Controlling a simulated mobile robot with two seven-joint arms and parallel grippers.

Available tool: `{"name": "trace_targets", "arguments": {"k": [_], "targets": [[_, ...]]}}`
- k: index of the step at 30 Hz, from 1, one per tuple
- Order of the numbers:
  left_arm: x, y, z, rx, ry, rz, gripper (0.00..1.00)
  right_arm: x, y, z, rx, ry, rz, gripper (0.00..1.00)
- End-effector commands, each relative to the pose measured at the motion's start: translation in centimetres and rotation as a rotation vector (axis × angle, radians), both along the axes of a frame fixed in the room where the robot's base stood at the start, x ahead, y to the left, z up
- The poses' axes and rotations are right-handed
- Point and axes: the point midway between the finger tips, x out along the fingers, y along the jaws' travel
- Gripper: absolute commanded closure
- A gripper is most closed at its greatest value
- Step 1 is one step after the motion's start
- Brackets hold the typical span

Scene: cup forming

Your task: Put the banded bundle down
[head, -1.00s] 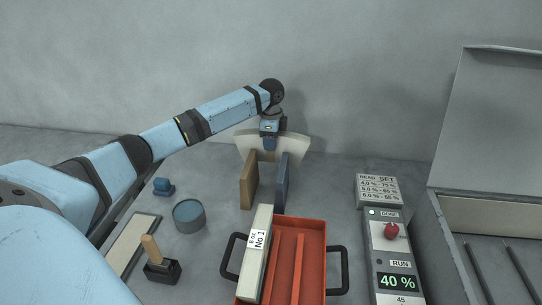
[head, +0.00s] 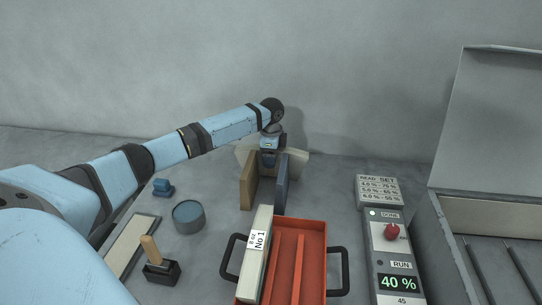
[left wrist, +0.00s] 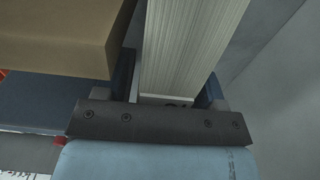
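A cream stack of fan-shaped sheets, the banded bundle (head: 295,165), is at the back of the table behind a brown upright block (head: 248,181) and a blue upright plate (head: 282,181). My left gripper (head: 269,160) is over its middle. In the left wrist view the bundle's sheet edges (left wrist: 190,45) run between the two fingers of my left gripper (left wrist: 168,88), which looks shut on it. Part of a dark mark shows at the stack's near end. The bundle's lower part and its contact with the table are hidden. My right gripper is out of view.
A red tray (head: 312,235) with black handles holds another cream bundle labelled No 1 (head: 256,258). A stamp (head: 160,262), round blue tin (head: 188,216) and small blue object (head: 163,187) are left. A meter showing 40 % (head: 397,282) and an open grey box (head: 450,245) are right.

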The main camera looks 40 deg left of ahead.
Motion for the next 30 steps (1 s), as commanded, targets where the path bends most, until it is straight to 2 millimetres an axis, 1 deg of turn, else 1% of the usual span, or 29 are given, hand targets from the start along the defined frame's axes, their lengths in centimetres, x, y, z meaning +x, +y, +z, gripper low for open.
{"name": "trace_targets", "arguments": {"k": [4,7,11,15,21,25,30], "targets": [[0.0,0.0,0.1,0.001,-0.001,0.000,0.36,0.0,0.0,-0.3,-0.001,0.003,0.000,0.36],[0.1,0.0,1.1,-0.001,-0.003,0.000,0.36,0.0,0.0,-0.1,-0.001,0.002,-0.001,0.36],[0.1,0.0,3.3,0.000,-0.004,0.001,0.36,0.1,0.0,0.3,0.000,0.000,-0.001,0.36],[0.1,0.0,6.5,0.000,-0.004,0.000,0.36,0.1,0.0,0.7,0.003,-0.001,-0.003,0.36],[0.1,0.0,10.2,0.000,-0.002,-0.001,0.36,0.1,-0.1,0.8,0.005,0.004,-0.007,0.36],[0.1,0.0,11.6,-0.001,-0.001,0.000,0.36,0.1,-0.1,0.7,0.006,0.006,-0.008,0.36],[0.0,0.0,12.3,-0.001,-0.001,0.001,0.36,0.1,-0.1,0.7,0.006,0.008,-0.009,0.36]]}}
